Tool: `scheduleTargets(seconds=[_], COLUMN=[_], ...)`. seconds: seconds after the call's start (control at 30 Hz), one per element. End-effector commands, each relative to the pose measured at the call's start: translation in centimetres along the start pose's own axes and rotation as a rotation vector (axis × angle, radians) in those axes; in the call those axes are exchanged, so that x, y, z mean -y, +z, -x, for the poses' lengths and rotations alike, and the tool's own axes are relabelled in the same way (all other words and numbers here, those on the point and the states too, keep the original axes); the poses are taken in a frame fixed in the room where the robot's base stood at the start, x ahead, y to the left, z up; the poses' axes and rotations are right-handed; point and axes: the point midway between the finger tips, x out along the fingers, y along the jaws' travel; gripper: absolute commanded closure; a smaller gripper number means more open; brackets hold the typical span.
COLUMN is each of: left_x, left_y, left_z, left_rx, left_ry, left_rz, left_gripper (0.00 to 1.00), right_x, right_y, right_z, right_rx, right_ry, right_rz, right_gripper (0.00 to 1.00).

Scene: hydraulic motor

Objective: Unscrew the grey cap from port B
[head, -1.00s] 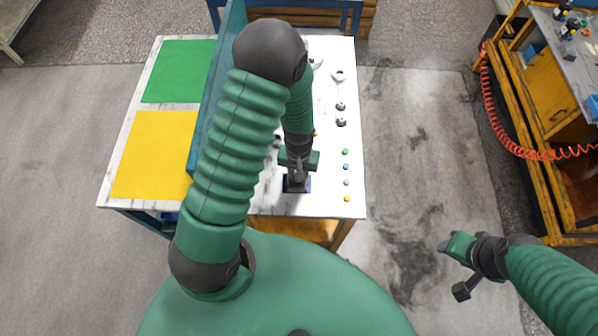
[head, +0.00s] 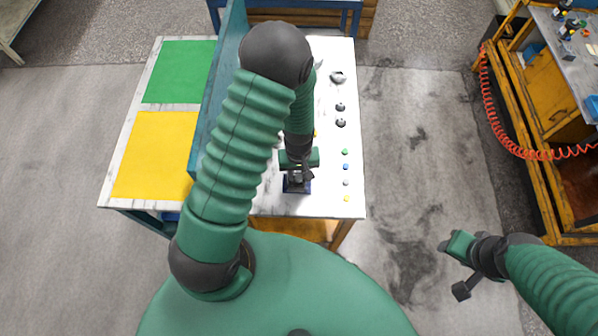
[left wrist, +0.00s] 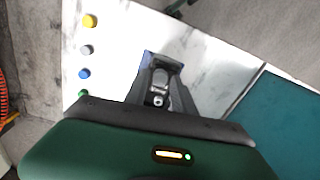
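The hydraulic motor is mostly hidden under my left gripper; a dark blue base (head: 296,186) shows at the table's front, and also in the left wrist view (left wrist: 148,58). My left gripper (head: 297,176) points down over it. In the left wrist view, its dark fingers (left wrist: 160,82) stand on either side of a grey metal part (left wrist: 158,92). I cannot tell whether they clamp it, or whether it is the grey cap on port B.
Small yellow, grey (head: 346,183), blue and green pieces line the white table's (head: 325,205) right side, with dark round parts (head: 340,122) behind. A workbench (head: 575,60) stands at far right.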

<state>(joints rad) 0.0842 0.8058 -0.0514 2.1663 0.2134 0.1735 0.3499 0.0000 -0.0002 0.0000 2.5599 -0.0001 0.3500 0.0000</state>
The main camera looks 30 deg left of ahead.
Motion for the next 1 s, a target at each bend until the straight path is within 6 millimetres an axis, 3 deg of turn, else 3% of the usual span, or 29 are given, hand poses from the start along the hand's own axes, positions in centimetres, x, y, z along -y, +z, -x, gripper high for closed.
scheduleTargets(seconds=[0.3,0.5,0.93,1.0], left_x=[0.06,0.07,0.01,0.01], left_y=[-0.01,-0.03,-0.02,-0.02], left_z=[0.08,0.02,-0.01,0.00], left_rx=[0.000,0.000,-0.001,-0.001], left_ry=[0.000,0.001,0.000,0.000], left_rz=[-0.007,-0.295,-0.294,-0.294], left_gripper=[0.69,0.69,0.69,0.76], right_x=[0.00,0.00,0.00,0.00], right_y=[-0.03,-0.05,-0.08,-0.08], right_z=[0.19,0.29,0.38,0.38], right_rx=[0.001,0.001,0.000,0.000], right_ry=[0.000,0.000,0.000,0.000], right_rz=[0.000,0.000,0.000,0.000], right_gripper=[0.58,0.58,0.58,0.58])
